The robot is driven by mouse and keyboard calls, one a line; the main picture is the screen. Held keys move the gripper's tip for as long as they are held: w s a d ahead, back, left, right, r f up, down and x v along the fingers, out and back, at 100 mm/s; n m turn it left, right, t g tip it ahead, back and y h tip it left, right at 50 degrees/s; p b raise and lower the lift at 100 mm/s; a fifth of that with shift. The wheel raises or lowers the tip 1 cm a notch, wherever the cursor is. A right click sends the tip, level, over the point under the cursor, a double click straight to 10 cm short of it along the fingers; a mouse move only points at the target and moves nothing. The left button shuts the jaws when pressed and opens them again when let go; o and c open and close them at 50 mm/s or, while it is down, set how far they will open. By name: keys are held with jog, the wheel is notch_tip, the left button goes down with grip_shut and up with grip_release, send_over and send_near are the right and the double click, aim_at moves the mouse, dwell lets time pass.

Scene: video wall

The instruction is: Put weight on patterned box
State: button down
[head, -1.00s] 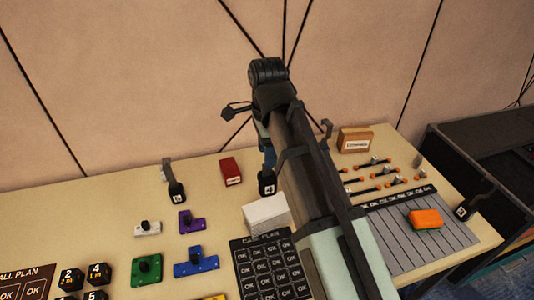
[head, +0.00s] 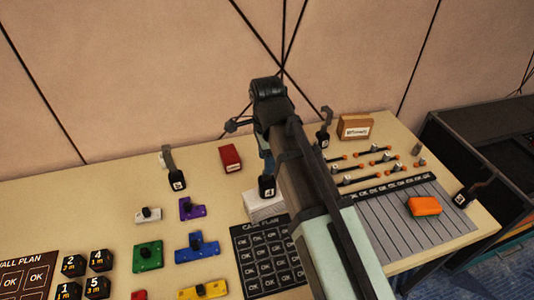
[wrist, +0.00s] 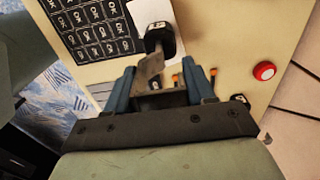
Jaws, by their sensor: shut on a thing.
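My gripper (head: 266,158) is shut on the metal hook of a black weight (head: 267,187) marked 4, which hangs upright below the fingers. In the wrist view the blue fingers (wrist: 160,88) close around the hook, and the black weight (wrist: 162,38) is beyond them. A white box (head: 262,208) is on the table, with the weight overlapping its back part in the head view. The white box (wrist: 146,10) also shows in the wrist view. I cannot tell whether they touch. Any pattern on the white box is too faint to make out.
A red box (head: 230,158) and a brown labelled box (head: 355,128) stand at the back. Other hooked weights stand at left (head: 176,180), behind my arm (head: 323,137) and at right (head: 461,199). A dark panel (head: 265,255) lies in front of the white box.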

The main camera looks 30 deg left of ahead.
jog(key=shift+c, duration=2)
grip_release()
jog(key=shift+r, duration=3.8)
